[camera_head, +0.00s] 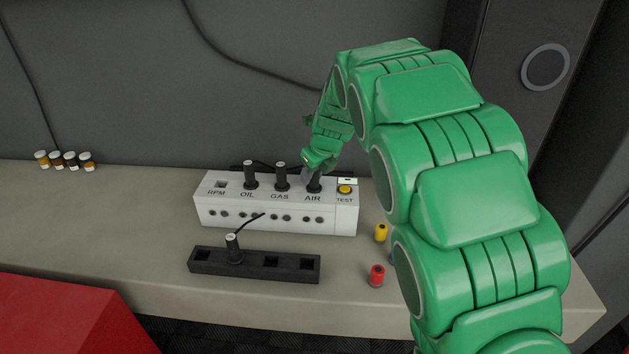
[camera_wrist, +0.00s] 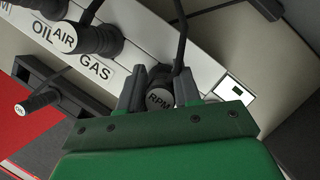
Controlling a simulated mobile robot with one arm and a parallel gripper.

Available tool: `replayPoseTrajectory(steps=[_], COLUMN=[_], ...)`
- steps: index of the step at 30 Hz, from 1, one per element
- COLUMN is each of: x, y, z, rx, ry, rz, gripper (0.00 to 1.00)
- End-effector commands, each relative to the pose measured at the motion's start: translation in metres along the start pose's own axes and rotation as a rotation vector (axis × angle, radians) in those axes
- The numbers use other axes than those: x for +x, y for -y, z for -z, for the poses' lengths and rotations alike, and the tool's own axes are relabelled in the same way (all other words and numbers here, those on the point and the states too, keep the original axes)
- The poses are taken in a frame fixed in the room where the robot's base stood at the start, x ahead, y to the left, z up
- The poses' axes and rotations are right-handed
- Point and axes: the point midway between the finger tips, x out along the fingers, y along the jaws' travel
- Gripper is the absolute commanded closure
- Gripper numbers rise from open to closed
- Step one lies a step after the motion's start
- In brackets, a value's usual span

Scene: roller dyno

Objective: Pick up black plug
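A black plug with a cap reading RPM (camera_wrist: 160,101) stands in the AIR socket of the white box (camera_head: 275,215). In the head view this plug (camera_head: 314,185) is partly hidden by my gripper (camera_head: 316,170). In the wrist view the fingers of my gripper (camera_wrist: 158,92) stand close on either side of the plug. I cannot tell whether they press on it. Other black plugs stand in the OIL socket (camera_head: 250,175) and the GAS socket (camera_head: 281,177); the GAS one has a cap reading AIR (camera_wrist: 63,37). Another black plug (camera_head: 233,248) stands in the black rack (camera_head: 205,263).
A yellow TEST button (camera_head: 345,189) is right of the AIR socket. A yellow cylinder (camera_head: 381,232) and a red one (camera_head: 376,276) stand on the bench near my arm. Several small jars (camera_head: 71,160) stand at the far left. Thin cables trail from plugs.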

Motion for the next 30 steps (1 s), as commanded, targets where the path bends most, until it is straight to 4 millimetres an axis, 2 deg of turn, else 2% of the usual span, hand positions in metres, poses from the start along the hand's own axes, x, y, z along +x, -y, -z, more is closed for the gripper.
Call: replayPoseTrajectory(steps=[11,19,30], x=[-0.004,-0.029,-0.07], y=[0.0,0.001,-0.013], z=[-0.001,-0.013,-0.001], rx=[0.0,-0.001,0.001], ry=[0.0,0.003,0.0], rz=[0.0,0.004,0.0], gripper=[0.9,0.9,0.9])
